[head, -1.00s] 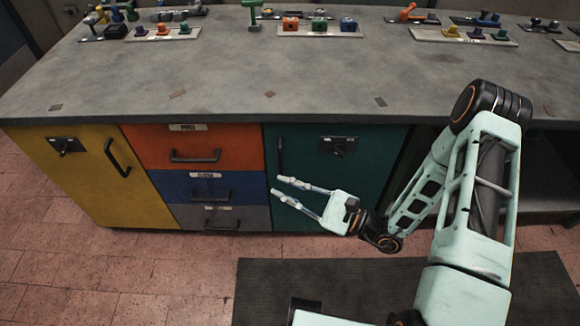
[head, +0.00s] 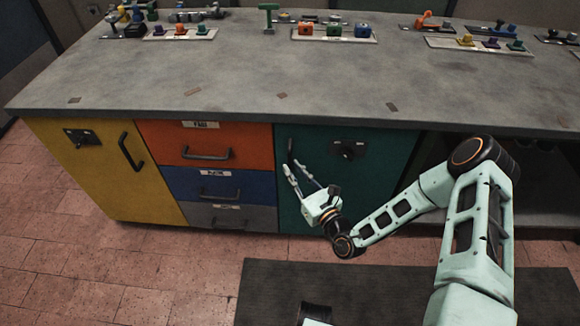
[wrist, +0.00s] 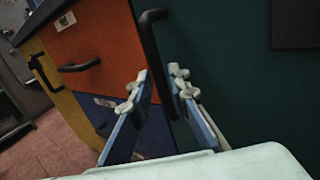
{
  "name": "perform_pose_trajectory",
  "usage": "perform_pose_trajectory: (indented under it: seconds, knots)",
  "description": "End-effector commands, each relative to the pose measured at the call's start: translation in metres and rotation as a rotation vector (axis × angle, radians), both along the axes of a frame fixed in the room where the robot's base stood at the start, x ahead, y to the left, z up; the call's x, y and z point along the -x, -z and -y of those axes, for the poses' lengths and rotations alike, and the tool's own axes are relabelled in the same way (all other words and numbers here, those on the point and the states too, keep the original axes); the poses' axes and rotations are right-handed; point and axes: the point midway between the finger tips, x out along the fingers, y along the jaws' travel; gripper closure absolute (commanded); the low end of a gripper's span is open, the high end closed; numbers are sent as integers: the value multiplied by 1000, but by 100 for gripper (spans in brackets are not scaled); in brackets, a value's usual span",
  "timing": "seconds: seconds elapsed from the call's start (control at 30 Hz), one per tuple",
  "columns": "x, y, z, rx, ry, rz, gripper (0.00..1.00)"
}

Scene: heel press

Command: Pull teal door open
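The teal door (head: 388,165) is closed flush in the workbench front, right of the drawers. Its black vertical handle (head: 290,152) is near its left edge. A black latch plate with a knob (head: 346,149) sits at its upper middle. My gripper (head: 301,171) is in front of the door, just below the handle, fingers pointing up toward it. In the wrist view the open fingers (wrist: 160,93) stand apart, with the black handle (wrist: 158,50) running down between or just beyond them. Contact with the handle cannot be told.
An orange drawer (head: 235,137), a blue drawer (head: 245,187) and a grey drawer (head: 252,219) are left of the door. A yellow door (head: 95,180) is further left. The worktop (head: 240,80) overhangs above. A dark mat (head: 400,285) lies on the floor.

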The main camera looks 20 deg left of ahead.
Motion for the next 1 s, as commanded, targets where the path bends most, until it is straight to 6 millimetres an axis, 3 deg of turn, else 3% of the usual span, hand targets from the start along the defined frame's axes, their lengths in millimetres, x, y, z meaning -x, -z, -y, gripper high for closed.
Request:
perform_pose_trajectory:
  seconds: [0.2, 0.53, 0.7, 1.0]
  knots:
    - [-15, 0, -16, 0, -1, 1, 83]
    - [-18, 0, -19, 1, -1, 1, 83]
    - [-17, 0, -19, 1, -1, 1, 100]
    - [-17, 0, -18, 1, -1, 1, 100]
